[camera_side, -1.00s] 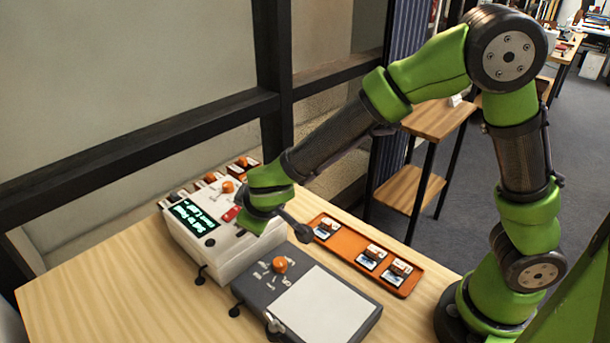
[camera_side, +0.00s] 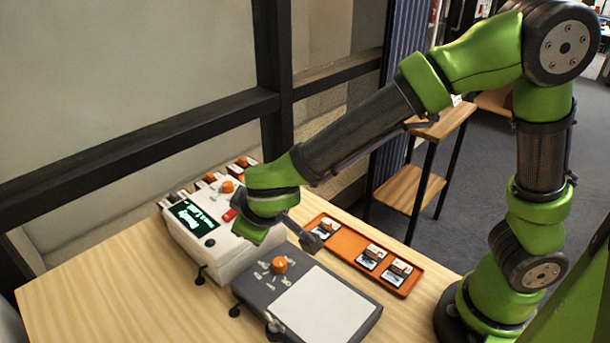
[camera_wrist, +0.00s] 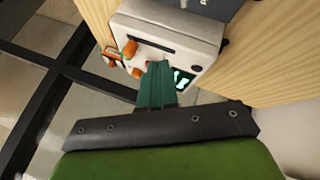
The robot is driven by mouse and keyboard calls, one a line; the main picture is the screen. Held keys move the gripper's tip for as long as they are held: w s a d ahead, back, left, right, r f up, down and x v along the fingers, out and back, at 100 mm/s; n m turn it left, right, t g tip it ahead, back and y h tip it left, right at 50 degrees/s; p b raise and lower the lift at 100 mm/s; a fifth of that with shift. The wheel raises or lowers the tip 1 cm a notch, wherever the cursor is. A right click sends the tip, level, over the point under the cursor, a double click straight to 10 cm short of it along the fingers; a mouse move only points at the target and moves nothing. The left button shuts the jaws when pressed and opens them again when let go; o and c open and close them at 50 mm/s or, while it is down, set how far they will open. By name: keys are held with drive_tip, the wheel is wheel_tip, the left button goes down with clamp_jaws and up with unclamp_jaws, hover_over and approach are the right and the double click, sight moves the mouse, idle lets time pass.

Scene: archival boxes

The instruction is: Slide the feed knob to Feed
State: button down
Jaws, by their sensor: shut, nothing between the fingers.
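A white machine (camera_side: 218,262) with a dark screen stands at the back left of the table; it also shows in the wrist view (camera_wrist: 178,22). An orange knob (camera_side: 227,187) is on its top, and a red piece (camera_side: 230,215) lies nearer my gripper. The wrist view shows an orange knob (camera_wrist: 130,48) near the machine's slot. The labels are too small to read, so I cannot tell which knob is the feed knob. My gripper (camera_side: 250,235) is shut and empty over the machine's right front part. Its fingers (camera_wrist: 155,72) hide part of the top; contact is unclear.
A grey unit (camera_side: 255,293) with an orange dial (camera_side: 280,264) and a pale panel stands in front. An orange tray (camera_side: 343,243) with several small cartridges lies to the right. Several cartridges stand behind the machine. A dark window frame (camera_side: 140,135) borders the back. The front left table is clear.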

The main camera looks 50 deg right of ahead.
drive_tip(key=v, duration=0.5)
drive_tip(key=shift+r, duration=0.1)
drive_tip(key=s+d+r+m+y, duration=0.2)
drive_tip(key=s+d+r+m, duration=0.1)
drive_tip(key=d, duration=0.5)
drive_tip(key=s+d+r+m+y, duration=0.2)
drive_tip(key=s+d+m, duration=0.3)
drive_tip(key=s+d, duration=0.3)
drive_tip(key=shift+s+d+r+y, duration=0.3)
drive_tip(key=shift+d+r+y, duration=0.1)
drive_tip(key=shift+d+y, duration=0.1)
